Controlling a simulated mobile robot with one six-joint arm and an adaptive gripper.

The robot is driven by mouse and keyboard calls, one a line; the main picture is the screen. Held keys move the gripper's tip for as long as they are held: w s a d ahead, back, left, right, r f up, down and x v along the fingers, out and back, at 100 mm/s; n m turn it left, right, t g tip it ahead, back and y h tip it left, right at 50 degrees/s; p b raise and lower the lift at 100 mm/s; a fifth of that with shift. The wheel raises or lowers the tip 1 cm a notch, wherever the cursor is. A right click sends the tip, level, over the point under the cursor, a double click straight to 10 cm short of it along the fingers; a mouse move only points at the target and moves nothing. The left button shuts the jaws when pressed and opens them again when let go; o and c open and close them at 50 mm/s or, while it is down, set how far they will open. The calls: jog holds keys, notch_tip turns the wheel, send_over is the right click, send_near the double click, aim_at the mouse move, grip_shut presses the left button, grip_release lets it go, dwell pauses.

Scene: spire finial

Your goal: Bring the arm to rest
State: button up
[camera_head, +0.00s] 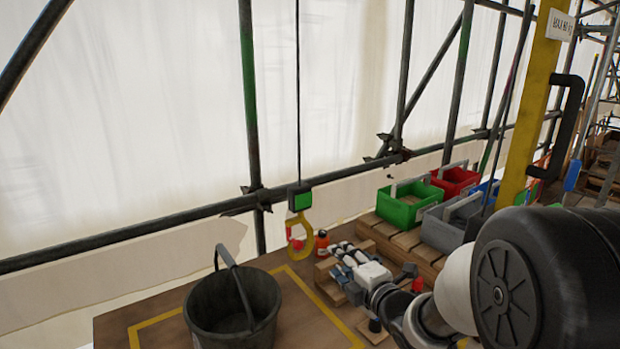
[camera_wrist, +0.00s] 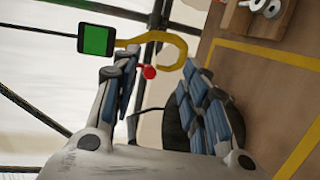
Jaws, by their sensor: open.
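My gripper (camera_head: 338,266) reaches over the wooden table from the right, its white body and blue-grey fingers in front of a small wooden rack. In the wrist view my gripper (camera_wrist: 162,80) has its two fingers spread apart, with nothing held between them. A yellow hook (camera_head: 300,240) with a red part hangs from a cable under a box with a green screen (camera_head: 302,201). The hook (camera_wrist: 180,48) shows beyond the fingertips in the wrist view, with the green screen (camera_wrist: 95,40) at upper left. I cannot tell whether a finger touches the hook.
A black bucket (camera_head: 215,318) stands on the table (camera_head: 120,322) at left, handle raised. A small orange bottle (camera_head: 322,241) stands near the hook. Green (camera_head: 405,209), red (camera_head: 455,181) and grey (camera_head: 447,232) crates are behind my arm. A yellow post (camera_head: 533,100) and scaffold poles stand around.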

jog(key=s+d+r+m+g+h, duration=0.35)
jog(key=s+d+m+h, duration=0.35)
jog(key=s+m, duration=0.5)
jog(key=s+f+m+g+y, duration=0.1)
jog(key=s+m+g, duration=0.5)
jog(key=s, duration=1.8)
jog(key=a+f+m, duration=0.1)
jog(key=m, duration=0.3)
jog(key=shift+s+f+m, duration=0.2)
jog(key=shift+s+m, duration=0.05)
jog(key=shift+m, duration=0.15)
